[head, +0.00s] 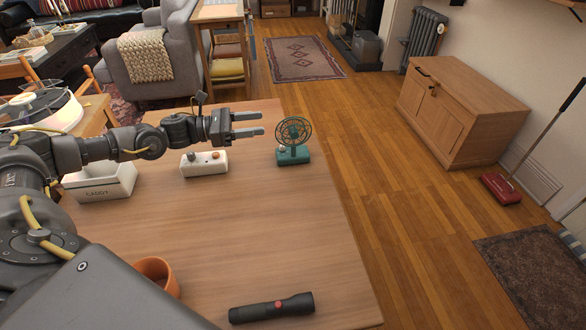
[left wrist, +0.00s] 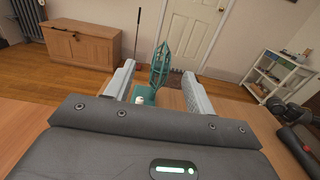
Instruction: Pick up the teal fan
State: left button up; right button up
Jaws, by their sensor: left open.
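The teal fan (head: 294,141) stands upright near the far right edge of the wooden table (head: 230,240), with a round caged head on a block-like base. My left gripper (head: 262,125) is open and empty, its two fingers pointing right toward the fan from its left side. In the head view a small gap shows between the fingertips and the fan. In the left wrist view the fan (left wrist: 160,69) appears ahead between the two fingers of the left gripper (left wrist: 158,85). My right gripper is not clearly visible in either view.
A white box with knobs (head: 204,163) sits left of the fan, and a white caddy (head: 100,185) stands farther left. A black flashlight (head: 272,308) and an orange pot (head: 156,272) are at the near side. The table's middle is clear. A wooden cabinet (head: 455,115) stands beyond on the floor.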

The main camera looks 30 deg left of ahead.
aim_at(293, 128)
pick_arm(q)
jog(key=w+d+f, duration=0.2)
jog(key=d, duration=0.1)
jog(key=w+d+f+b, duration=0.1)
jog(key=shift+w+d+f, duration=0.15)
jog(key=shift+d, duration=0.15)
jog(key=shift+w+d, duration=0.1)
jog(key=shift+d, duration=0.15)
jog(key=x, duration=0.3)
jog(key=shift+d+r, duration=0.35)
jog(key=shift+d, duration=0.05)
jog(key=shift+w+d+p, duration=0.3)
jog(key=shift+w+d, duration=0.05)
jog(key=shift+d, duration=0.05)
grip_shut()
pick_arm(e)
jog(key=shift+f, duration=0.6)
